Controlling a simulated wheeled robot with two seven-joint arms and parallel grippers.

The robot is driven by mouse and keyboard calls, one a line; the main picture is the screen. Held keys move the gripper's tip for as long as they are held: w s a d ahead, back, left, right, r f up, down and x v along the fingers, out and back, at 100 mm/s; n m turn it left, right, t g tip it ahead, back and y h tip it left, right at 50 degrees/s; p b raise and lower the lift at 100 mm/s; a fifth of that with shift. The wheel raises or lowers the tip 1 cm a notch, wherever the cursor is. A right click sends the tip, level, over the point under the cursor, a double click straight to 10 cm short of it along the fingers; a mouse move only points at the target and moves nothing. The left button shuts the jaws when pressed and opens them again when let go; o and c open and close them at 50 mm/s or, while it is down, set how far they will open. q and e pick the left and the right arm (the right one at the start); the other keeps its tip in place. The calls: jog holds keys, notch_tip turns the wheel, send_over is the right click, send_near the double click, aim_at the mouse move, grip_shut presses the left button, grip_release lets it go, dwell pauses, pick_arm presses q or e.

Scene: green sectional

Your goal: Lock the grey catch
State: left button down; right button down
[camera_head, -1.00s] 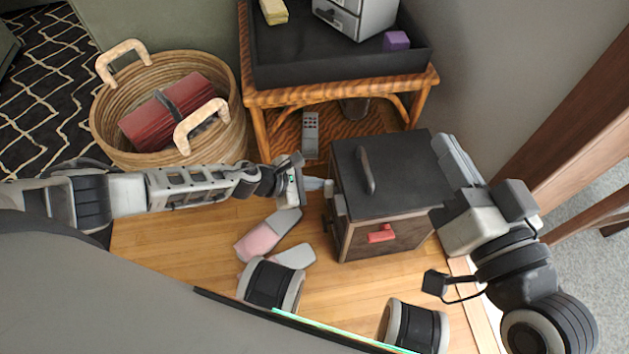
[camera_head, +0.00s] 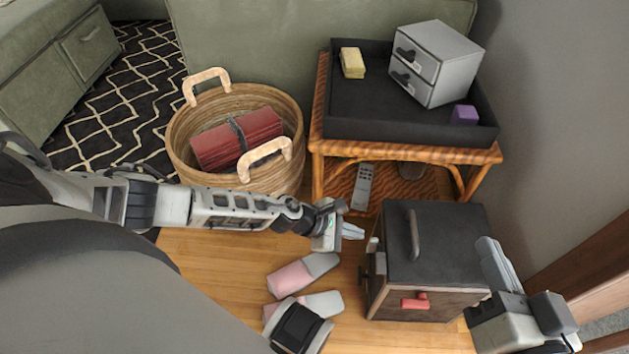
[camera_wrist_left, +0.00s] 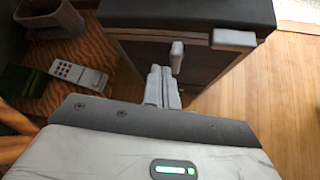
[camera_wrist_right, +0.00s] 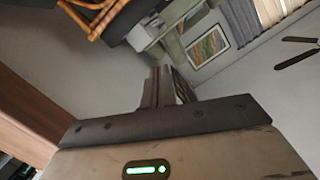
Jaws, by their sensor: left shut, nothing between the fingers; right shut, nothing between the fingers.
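A dark box (camera_head: 440,240) with a black lid stands on the wooden floor. Grey catch parts (camera_head: 373,244) are on its left side. In the left wrist view, a small light-grey upright piece (camera_wrist_left: 177,57) is on that side, near a grey block (camera_wrist_left: 234,39) under the lid edge. A red catch (camera_head: 416,301) is on the front. My left gripper (camera_head: 354,231) is shut and empty just left of the box; its fingertips (camera_wrist_left: 161,72) appear close beside the upright piece, but contact is unclear. My right gripper (camera_head: 490,254) is shut and empty, right of the box.
A wicker basket (camera_head: 182,140) holding a red bundle stands behind my left arm. A wooden table (camera_head: 318,120) with a black tray stands behind the box. A remote (camera_head: 362,187) lies under it. Pink-and-grey slippers (camera_head: 290,279) lie on the floor left of the box.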

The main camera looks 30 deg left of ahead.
pick_arm(q)
jog(key=p+v, duration=0.2)
jog(key=v, duration=1.2)
jog(key=shift+p, duration=0.4)
pick_arm(e)
jog(key=shift+d+f+n+g+h, duration=0.3)
jog(key=shift+d+n+h, duration=0.2)
jog(key=shift+n+h, duration=0.15)
pick_arm(q)
jog(key=shift+d, duration=0.1)
jog(key=shift+r, duration=0.1)
pick_arm(e)
jog(key=shift+s, duration=0.1)
